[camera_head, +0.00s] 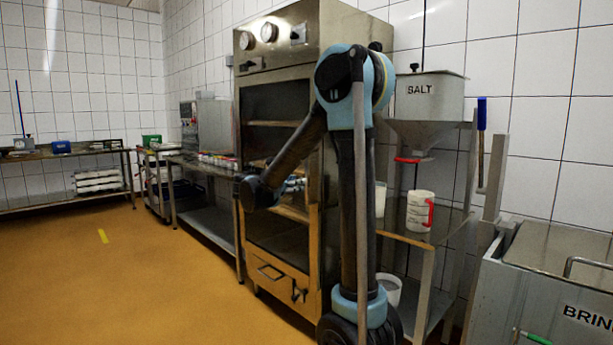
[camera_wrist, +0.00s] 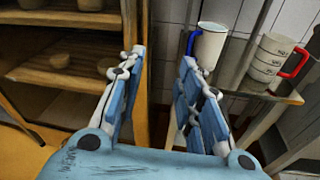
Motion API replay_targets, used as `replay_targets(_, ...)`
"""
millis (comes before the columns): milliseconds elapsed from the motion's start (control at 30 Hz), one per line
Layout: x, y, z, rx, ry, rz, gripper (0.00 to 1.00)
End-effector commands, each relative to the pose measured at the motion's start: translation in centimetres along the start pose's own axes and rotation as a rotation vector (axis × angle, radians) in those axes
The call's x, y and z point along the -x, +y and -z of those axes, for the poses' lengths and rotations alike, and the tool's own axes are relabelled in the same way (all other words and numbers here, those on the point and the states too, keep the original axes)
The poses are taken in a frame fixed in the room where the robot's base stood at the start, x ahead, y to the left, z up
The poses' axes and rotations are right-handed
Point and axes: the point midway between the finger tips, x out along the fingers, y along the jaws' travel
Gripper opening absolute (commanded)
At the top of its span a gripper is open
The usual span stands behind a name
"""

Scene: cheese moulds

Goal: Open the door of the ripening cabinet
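The ripening cabinet (camera_head: 290,62) is a tall steel unit with round dials on top. Its dark front (camera_head: 262,100) shows wooden shelves; I cannot tell surely whether glass covers them, but no door stands swung out. A dark handle (camera_head: 248,66) sits at the upper left of the front. My gripper (camera_head: 295,184) is partly hidden behind my arm in the head view. In the wrist view my gripper (camera_wrist: 160,75) is open and empty, its blue-padded fingers apart. The cabinet's shelves (camera_wrist: 70,75), holding round pieces, lie left of the fingers, and its side edge shows between them.
Right of the cabinet stand a SALT hopper (camera_head: 428,95), a table (camera_head: 405,236) with a red-handled jug (camera_head: 420,212), and a BRINE tank (camera_head: 545,290). A steel bench (camera_head: 205,172) stands to its left. The orange floor (camera_head: 120,280) at front left is clear.

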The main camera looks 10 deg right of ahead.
Motion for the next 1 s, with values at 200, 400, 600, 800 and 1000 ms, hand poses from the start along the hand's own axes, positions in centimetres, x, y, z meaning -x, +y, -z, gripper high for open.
replay_targets(200, 1.4, 4.7, -0.1, 0.146, -0.107, -0.056, 0.33)
replay_targets(400, 1.0, 5.6, -0.2, 0.179, -0.132, -0.065, 0.33)
replay_targets(600, -1.7, 5.7, -0.6, 0.178, -0.131, -0.062, 0.33)
replay_targets(800, -5.2, 5.9, -1.0, 0.177, -0.130, -0.062, 0.33)
replay_targets(1000, -8.7, 6.2, -1.4, 0.177, -0.130, -0.062, 0.33)
